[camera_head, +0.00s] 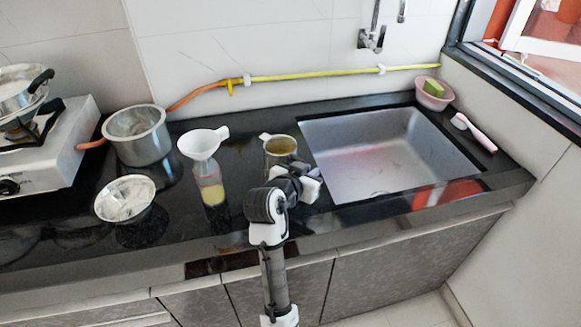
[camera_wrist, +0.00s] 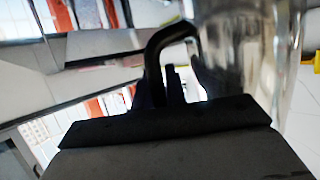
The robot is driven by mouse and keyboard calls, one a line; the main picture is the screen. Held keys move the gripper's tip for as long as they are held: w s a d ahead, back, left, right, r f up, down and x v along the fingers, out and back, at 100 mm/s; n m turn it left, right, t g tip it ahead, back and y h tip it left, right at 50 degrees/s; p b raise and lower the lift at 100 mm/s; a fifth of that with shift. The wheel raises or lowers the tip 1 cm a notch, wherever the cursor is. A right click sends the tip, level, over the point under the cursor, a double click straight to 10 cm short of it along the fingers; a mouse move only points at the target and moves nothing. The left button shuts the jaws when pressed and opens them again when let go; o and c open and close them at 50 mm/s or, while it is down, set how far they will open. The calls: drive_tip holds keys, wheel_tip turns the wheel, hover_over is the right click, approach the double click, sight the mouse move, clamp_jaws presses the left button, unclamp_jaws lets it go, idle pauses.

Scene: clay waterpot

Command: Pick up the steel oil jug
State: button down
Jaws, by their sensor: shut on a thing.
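The steel oil jug (camera_head: 280,147) stands out behind my wrist in the head view, upright, with its open rim and small spout showing and yellowish oil inside. My gripper (camera_head: 298,180) is at its front right side and partly hides its lower body. In the wrist view the shiny jug wall (camera_wrist: 252,55) fills the upper right, and its dark curved handle runs down to my gripper (camera_wrist: 172,88). My gripper is shut on the handle. The jug's base is hidden, so I cannot tell whether it touches the counter.
A bottle (camera_head: 209,185) with a white funnel (camera_head: 202,143) stands close left of the jug. A steel bowl (camera_head: 125,200) and steel pot (camera_head: 138,136) are further left. The sink (camera_head: 390,150) is close on the right. A pink bowl (camera_head: 434,97) stands at the back right.

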drive_tip(key=shift+r, duration=0.1)
wheel_tip(320, 180, up, 20)
idle(0.5)
drive_tip(key=shift+w+d, duration=0.1)
idle(0.4)
